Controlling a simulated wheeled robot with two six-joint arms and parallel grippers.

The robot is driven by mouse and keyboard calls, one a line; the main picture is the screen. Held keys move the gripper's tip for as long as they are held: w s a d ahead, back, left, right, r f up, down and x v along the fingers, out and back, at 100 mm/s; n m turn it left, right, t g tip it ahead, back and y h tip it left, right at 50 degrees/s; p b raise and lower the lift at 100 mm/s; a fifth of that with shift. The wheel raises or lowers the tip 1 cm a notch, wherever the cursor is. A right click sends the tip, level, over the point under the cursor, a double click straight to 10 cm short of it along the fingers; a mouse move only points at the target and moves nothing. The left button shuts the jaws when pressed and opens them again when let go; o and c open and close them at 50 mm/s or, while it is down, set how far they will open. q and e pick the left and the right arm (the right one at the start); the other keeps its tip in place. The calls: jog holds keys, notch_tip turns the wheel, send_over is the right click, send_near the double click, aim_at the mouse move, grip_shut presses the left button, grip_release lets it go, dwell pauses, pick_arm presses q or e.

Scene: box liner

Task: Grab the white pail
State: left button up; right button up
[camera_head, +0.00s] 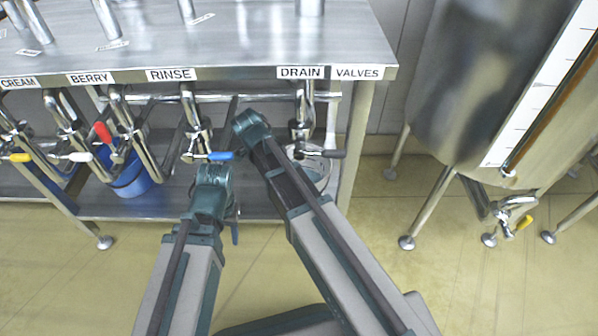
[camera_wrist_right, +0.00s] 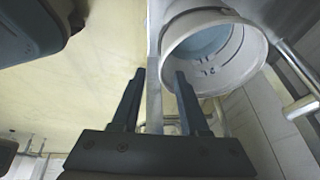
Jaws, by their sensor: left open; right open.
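The white pail (camera_head: 322,172) stands on the lower shelf under the DRAIN valve in the head view, partly hidden behind my right arm. In the right wrist view the pail (camera_wrist_right: 212,88) shows its round rim and bluish inside at the upper right. My right gripper (camera_wrist_right: 158,78) is open, with two dark fingers pointing toward the pail. The right finger overlaps the rim in the picture; I cannot tell whether they touch. The wall is not clearly between the fingers. My left gripper (camera_head: 234,212) is mostly hidden beside my left arm, in front of the lower shelf.
A blue pail (camera_head: 132,180) stands farther left on the lower shelf (camera_head: 110,211). Valves with coloured handles hang below the steel counter (camera_head: 250,45). A table leg (camera_head: 357,140) stands right of the white pail. A steel tank (camera_head: 470,90) is at right. Open floor lies between.

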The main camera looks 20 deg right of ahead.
jog(key=b+x, duration=0.7)
jog(key=x, duration=0.1)
jog(key=shift+w+f+b, duration=0.15)
jog(key=shift+w+b, duration=0.15)
jog(key=shift+b, duration=0.1)
jog(key=shift+d+f, duration=0.1)
jog(key=shift+f, duration=0.05)
jog(key=b+x, duration=0.5)
jog(key=shift+w+f, duration=0.15)
jog(key=shift+c, duration=0.3)
grip_shut()
dwell(1.0)
